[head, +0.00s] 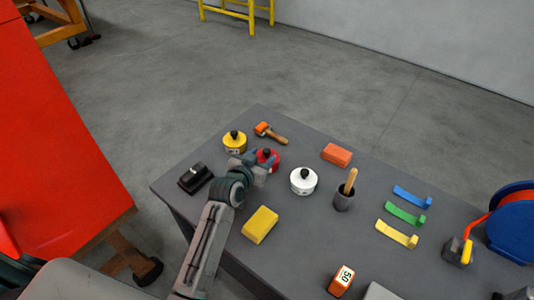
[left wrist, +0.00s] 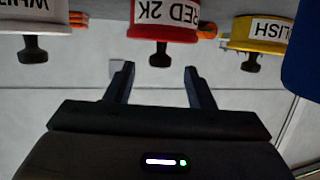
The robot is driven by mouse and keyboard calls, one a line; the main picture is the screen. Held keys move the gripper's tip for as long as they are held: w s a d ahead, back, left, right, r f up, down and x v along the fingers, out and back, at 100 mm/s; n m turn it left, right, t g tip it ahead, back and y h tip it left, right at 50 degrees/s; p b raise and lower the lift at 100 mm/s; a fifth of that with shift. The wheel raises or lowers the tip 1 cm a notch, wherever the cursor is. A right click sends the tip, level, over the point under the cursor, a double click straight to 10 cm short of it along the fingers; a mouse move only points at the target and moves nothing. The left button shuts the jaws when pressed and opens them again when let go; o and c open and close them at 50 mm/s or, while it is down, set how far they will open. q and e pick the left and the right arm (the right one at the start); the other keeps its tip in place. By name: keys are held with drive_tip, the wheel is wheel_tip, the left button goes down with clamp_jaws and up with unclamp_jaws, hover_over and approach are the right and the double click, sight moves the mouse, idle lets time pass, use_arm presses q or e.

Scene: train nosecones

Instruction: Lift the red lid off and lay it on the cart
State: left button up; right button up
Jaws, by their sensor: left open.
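The red tin (head: 273,165) stands on the grey cart (head: 305,235), partly hidden behind my left gripper. Its red lid (head: 268,153) is on it and has a dark knob. The left wrist view shows the scene upside down, with the tin's "RED 2K" label (left wrist: 160,8), the red lid (left wrist: 145,34) and the black knob (left wrist: 159,52). My left gripper (head: 261,165) is at the near side of the tin. In the left wrist view its two fingers (left wrist: 159,70) are apart with nothing between them, roughly lined up with the knob. My right gripper is not in view.
A yellow tin (head: 235,144) and a white tin (head: 303,183) flank the red one. A roller (head: 271,133), black block (head: 195,178), yellow sponge (head: 260,225), orange block (head: 337,155) and brush cup (head: 344,198) lie around. Bare cart top shows between them.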

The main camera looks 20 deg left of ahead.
sight(267, 155)
use_arm(q)
drive_tip(key=shift+x, duration=1.1)
drive_tip(key=c, duration=1)
drive_tip(key=shift+c, duration=0.2)
